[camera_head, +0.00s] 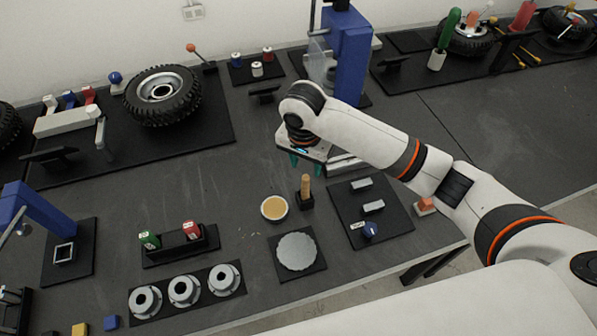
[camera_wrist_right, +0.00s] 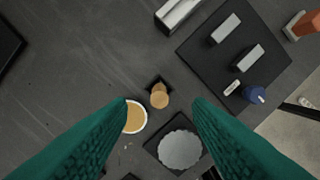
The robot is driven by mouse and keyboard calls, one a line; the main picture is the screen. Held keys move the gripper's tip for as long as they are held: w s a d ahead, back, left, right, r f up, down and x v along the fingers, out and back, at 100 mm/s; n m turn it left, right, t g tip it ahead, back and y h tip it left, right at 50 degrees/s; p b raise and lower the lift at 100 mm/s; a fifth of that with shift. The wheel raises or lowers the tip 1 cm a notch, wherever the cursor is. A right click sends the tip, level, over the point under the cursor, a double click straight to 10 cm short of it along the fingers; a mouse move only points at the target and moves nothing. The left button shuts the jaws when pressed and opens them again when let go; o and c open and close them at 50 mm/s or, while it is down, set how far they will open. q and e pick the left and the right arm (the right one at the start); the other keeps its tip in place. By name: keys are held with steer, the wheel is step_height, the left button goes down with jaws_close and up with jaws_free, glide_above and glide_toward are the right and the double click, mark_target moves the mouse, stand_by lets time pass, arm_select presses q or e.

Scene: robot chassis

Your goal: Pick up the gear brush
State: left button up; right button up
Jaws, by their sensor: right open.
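What looks like the gear brush (camera_head: 305,187) stands upright in a small black holder (camera_head: 304,203), its wooden handle pointing up. Its bristles cannot be seen. In the right wrist view the handle (camera_wrist_right: 159,97) is seen almost end-on, between and beyond the fingertips. My right gripper (camera_head: 306,166) is open and empty, pointing down above the handle and apart from it. Its teal fingers (camera_wrist_right: 160,104) spread on both sides in the wrist view. My left gripper does not show.
A bowl of tan material (camera_head: 274,208) stands close left of the brush. A grey gear disc (camera_head: 297,252) lies in front on a black mat. A black board with grey blocks (camera_head: 345,212) lies to the right. A blue press (camera_head: 352,60) stands behind the arm.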

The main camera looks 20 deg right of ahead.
mark_target(306, 188)
steer(key=shift+s+d+f, duration=0.1)
steer(key=shift+f, duration=0.15)
steer(key=f, duration=0.4)
steer(key=shift+s+d+f+p, duration=0.15)
steer(key=shift+s+f+p, duration=0.15)
steer(key=shift+f+p, duration=0.1)
steer(key=f, duration=0.1)
steer(key=w+f+p, duration=0.1)
steer(key=f, duration=0.1)
steer(key=shift+f, duration=0.1)
step_height(306, 188, down, 2)
steer(key=shift+w, duration=0.1)
steer(key=shift+f, duration=0.3)
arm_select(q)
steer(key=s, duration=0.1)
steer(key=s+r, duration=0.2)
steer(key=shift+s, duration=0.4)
arm_select(e)
jaws_close()
